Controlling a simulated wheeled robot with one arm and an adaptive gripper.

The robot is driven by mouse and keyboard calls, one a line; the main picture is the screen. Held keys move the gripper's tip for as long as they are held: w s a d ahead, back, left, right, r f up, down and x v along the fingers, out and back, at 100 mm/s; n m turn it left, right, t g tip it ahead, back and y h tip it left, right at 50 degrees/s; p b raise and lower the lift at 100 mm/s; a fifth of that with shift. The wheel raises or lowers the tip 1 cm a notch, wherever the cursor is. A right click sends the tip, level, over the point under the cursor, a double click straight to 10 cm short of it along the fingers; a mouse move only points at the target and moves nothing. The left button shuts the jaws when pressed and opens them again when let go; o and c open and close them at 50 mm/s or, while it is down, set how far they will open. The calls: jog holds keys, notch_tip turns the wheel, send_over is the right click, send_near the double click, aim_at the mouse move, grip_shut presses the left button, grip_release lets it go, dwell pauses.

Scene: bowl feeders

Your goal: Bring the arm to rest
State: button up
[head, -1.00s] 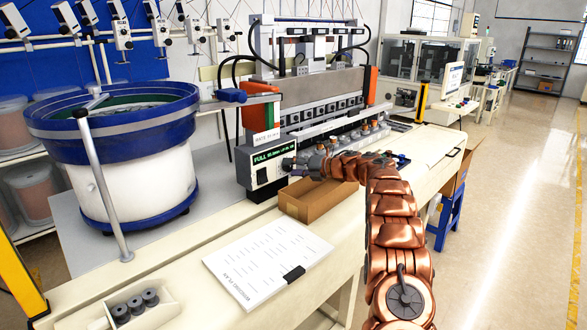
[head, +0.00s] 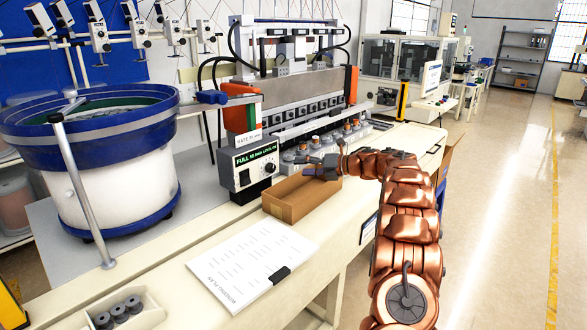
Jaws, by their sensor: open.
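My copper-coloured arm reaches up from the bottom right and bends left over the bench. My gripper (head: 318,167) is at its end, above the far right part of an open brown cardboard box (head: 291,209). The gripper is small in view, open, and I see nothing held in it. The box stands on the bench in front of the winding machine (head: 300,105). What lies inside the box is mostly hidden by its walls.
A blue and white bowl feeder (head: 110,165) stands at the left. A winding plan sheet (head: 245,270) lies on the bench (head: 190,238). A tray (head: 150,312) of dark cylinders is at the front left. Several spindles line the machine's front. The floor at right is clear.

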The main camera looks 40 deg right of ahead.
jog(key=shift+s+d+r, duration=0.1)
jog(key=shift+s+d, duration=0.15)
jog(key=shift+s, duration=0.2)
dwell(0.5)
